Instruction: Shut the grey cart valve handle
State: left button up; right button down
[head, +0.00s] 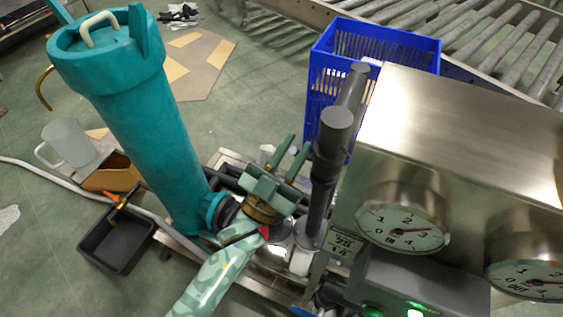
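My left gripper (291,157) reaches in from the bottom on a pale green patterned arm. Its two green fingers point up the picture and stand apart, with nothing clearly held between them. It is over the cart's pipework, between the teal filter housing (145,110) and a dark grey upright pipe (327,160). I cannot make out a grey valve handle for certain; the gripper and wrist cover part of the pipework. A small orange lever (121,204) shows at the left, over a black tub. My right gripper is not in view.
A steel box with round gauges (403,217) stands close on the right. A blue crate (375,42) is behind it, near a roller conveyor (440,22). The black tub (112,243) and a clear jug (68,143) are at the left. The upright pipe stands close to the fingers.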

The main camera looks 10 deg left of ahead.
pick_arm(q)
jog(key=p+v, duration=0.1)
jog(key=v, duration=1.5)
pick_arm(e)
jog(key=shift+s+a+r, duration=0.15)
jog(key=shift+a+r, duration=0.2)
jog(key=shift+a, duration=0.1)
